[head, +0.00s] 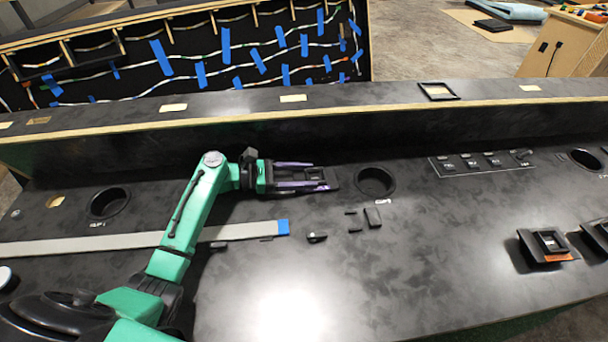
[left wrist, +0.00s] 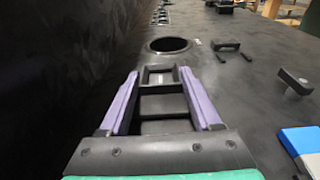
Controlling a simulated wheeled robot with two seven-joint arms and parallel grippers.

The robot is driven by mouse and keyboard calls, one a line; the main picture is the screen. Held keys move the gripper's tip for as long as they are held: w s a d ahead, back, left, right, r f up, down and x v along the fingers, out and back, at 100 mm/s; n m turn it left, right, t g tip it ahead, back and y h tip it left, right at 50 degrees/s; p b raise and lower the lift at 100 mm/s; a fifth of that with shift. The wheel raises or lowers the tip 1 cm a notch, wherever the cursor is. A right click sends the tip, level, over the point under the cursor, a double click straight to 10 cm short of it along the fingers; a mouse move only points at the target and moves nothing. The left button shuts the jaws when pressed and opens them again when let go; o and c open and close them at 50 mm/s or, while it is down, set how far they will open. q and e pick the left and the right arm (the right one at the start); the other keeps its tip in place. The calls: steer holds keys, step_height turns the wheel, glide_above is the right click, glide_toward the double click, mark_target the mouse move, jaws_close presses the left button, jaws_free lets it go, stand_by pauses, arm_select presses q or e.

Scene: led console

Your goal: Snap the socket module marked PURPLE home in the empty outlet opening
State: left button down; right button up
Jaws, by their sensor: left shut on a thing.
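My left gripper (head: 312,178) reaches in from the left, low over the black console top near its raised back ledge. Its purple fingers are shut on a black framed socket module (left wrist: 160,75), which sits between them in the left wrist view. In the head view a small purple patch shows at the module's near right edge (head: 325,187); I cannot read any marking. A black rectangular frame (head: 438,91) lies on the ledge top, up and right of the gripper, and looks like the empty outlet opening. My right gripper is not in view.
A round black cup hole (head: 375,182) is just right of the gripper. Small black pieces (head: 373,217) lie in front of it. A grey strip with a blue end (head: 283,227) runs left. Another module on an orange-marked stand (head: 548,245) is at right. The ledge wall (head: 330,135) stands behind.

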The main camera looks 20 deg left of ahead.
arm_select(q)
steer(key=shift+s+f, duration=0.1)
steer(key=shift+f, duration=0.15)
jaws_free()
steer(key=shift+f, duration=0.1)
steer(key=v, duration=1.3)
steer(key=shift+a+r, duration=0.3)
steer(key=shift+a, duration=0.05)
steer(key=shift+s+a+r, duration=0.2)
steer(key=shift+a, duration=0.25)
